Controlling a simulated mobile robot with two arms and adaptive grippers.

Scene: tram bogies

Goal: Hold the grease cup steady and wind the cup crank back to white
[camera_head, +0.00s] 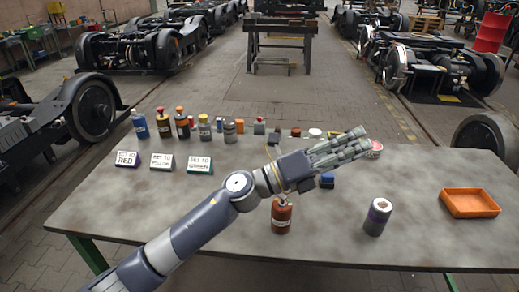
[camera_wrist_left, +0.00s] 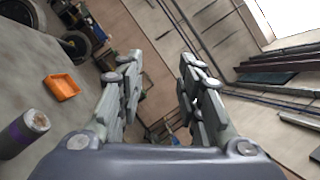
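My left gripper (camera_head: 352,145) reaches over the table's middle, pointing right, its fingers apart and empty; the left wrist view shows the two fingers spread (camera_wrist_left: 160,65). A grey cylinder with a purple band and a pale top with a reddish mark (camera_head: 377,217) stands upright near the front right, apart from the gripper. It also shows in the left wrist view (camera_wrist_left: 24,132). It may be the grease cup, but I cannot tell; no crank is clear. A red-brown container (camera_head: 281,217) stands below my left wrist. My right gripper is not in view.
The grey table (camera_head: 235,235) carries an orange tray (camera_head: 470,203) at right, also in the wrist view (camera_wrist_left: 62,87). Bottles such as a blue one (camera_head: 140,125) line the back. A blue item (camera_head: 327,181) sits below the gripper.

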